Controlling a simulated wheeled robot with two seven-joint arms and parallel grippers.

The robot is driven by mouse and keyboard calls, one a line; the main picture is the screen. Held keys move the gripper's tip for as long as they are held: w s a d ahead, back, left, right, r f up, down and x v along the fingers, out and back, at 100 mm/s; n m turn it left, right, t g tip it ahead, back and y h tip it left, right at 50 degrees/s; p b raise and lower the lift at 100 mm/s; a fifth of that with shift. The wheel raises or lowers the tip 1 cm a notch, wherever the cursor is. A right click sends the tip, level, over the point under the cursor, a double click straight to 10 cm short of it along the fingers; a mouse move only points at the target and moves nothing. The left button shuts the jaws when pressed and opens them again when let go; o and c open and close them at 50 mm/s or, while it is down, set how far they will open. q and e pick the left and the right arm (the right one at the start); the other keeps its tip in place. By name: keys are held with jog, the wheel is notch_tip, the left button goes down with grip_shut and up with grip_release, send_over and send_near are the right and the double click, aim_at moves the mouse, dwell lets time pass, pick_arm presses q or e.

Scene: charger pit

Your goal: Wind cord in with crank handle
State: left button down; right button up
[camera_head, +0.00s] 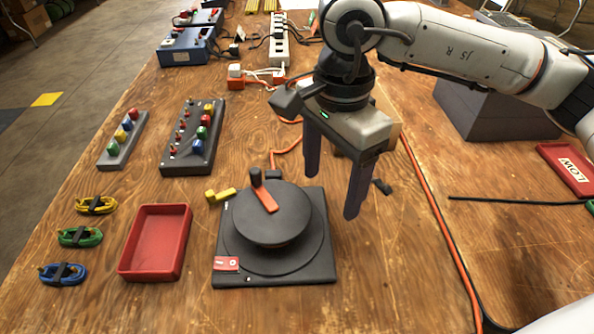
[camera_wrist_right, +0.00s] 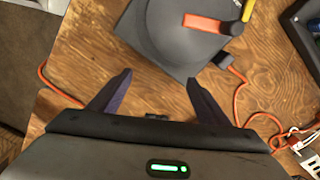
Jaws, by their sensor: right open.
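The cord winder is a dark grey round drum (camera_head: 268,214) on a square black base (camera_head: 309,274). On its top is an orange crank arm (camera_head: 265,197) with an upright black handle (camera_head: 256,177). The orange cord (camera_head: 287,150) runs away from the far side of the base. My right gripper (camera_head: 332,178) is open and empty, above the table to the right of the drum and apart from the handle. In the right wrist view its fingers (camera_wrist_right: 157,90) point toward the drum (camera_wrist_right: 180,22), and the orange crank arm (camera_wrist_right: 200,24) shows beyond them. My left gripper is not in view.
A red tray (camera_head: 184,242) stands left of the winder. Coiled yellow, green and blue cords (camera_head: 80,237) lie further left. Two button panels (camera_head: 215,112) and a white power strip (camera_head: 279,40) lie farther back. A grey box (camera_head: 490,115) stands right. An orange cable (camera_head: 424,187) crosses the table.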

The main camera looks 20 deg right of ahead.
jog(key=shift+r, duration=0.1)
notch_tip(320, 180, up, 8)
jog(key=p, duration=0.5)
dwell(0.4)
dwell(0.4)
